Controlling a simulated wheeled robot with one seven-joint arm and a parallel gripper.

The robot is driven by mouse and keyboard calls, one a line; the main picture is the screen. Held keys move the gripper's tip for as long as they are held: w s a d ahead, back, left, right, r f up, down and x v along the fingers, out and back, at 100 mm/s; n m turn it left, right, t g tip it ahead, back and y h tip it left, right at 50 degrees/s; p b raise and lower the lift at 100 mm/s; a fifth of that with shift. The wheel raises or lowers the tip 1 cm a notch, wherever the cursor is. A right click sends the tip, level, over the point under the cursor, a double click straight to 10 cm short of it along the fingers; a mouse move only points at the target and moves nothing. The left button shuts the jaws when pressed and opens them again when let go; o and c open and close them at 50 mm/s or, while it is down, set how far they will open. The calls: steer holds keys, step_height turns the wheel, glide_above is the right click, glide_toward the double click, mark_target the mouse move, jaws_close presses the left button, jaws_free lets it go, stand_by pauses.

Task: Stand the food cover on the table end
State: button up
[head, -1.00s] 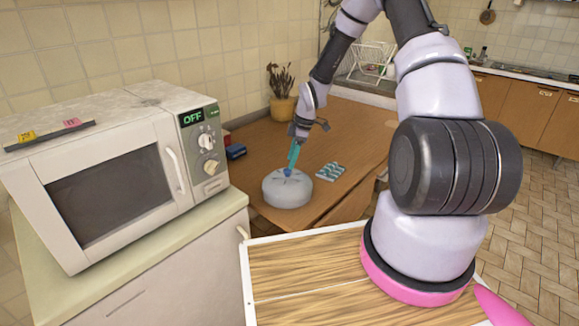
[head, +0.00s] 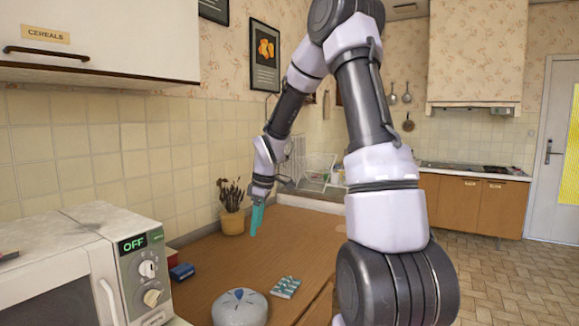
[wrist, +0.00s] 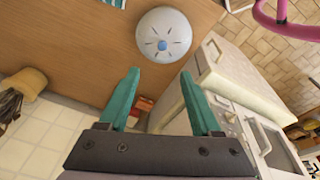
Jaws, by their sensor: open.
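The food cover (head: 240,307) is a pale grey dome with a blue knob on top. It stands upright on the near end of the brown wooden table (head: 215,262); its lower edge is cut off in the head view. In the wrist view the whole cover (wrist: 164,34) shows from above, with dark slits around its knob. My gripper (head: 257,218) is up above the table, behind and apart from the cover. Its teal fingers (wrist: 158,92) are spread and empty in the wrist view.
A microwave (head: 138,262) reading OFF stands left of the cover. A small blue object (head: 182,272) and a teal-and-white patterned packet (head: 286,287) lie on the table. A potted plant (head: 232,220) stands by the wall. The table's middle is clear.

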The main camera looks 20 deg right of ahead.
steer(key=s+r+m+t, duration=0.3)
steer(key=s+r+m, duration=0.75)
steer(key=r, duration=0.55)
steer(key=s+r+m+t, duration=0.2)
steer(key=s+r+m, duration=0.3)
steer(key=s, duration=0.9)
steer(key=shift+s+d+r+t+y, duration=0.25)
steer(key=shift+d+r+t+y, duration=0.1)
steer(key=shift+r, duration=0.3)
